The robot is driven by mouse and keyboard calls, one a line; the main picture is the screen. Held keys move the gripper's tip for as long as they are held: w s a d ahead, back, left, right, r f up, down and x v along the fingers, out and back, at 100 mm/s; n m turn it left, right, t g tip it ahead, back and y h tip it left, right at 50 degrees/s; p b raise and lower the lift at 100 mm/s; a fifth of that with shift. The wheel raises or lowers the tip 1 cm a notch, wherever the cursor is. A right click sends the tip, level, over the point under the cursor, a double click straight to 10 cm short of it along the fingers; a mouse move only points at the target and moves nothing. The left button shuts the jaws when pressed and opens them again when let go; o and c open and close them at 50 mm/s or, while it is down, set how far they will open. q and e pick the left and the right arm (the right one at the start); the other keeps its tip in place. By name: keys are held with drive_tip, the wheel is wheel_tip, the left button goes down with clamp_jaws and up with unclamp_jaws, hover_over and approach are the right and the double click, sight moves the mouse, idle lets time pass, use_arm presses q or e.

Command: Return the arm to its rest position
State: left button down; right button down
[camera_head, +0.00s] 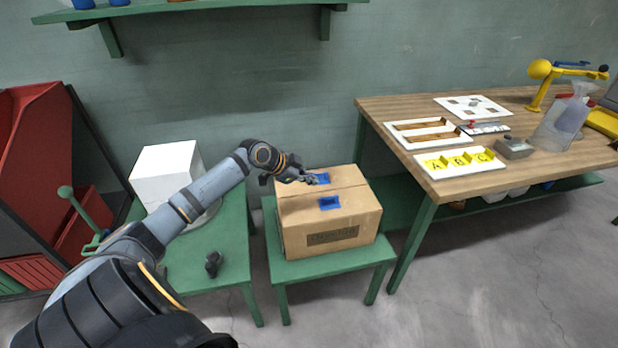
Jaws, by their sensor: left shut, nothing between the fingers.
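My left arm reaches in from the lower left. My left gripper (308,179) is shut and empty, over the top of a closed cardboard box (325,225), close to a blue patch (321,178) near the box's back edge. I cannot tell whether the fingertips touch the box. A second blue patch (329,203) lies nearer the front edge of the box top. My right gripper is not in view.
The box stands on a small green table (340,266). Left of it, another green table (222,262) holds a white box (166,172) and a small dark object (213,264), partly behind my arm. A wooden workbench (400,110) with white trays stands right. A green shelf (200,8) hangs above.

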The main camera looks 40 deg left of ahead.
use_arm(q)
drive_tip(key=shift+s+a+r, duration=0.1)
drive_tip(key=shift+s+r, duration=0.2)
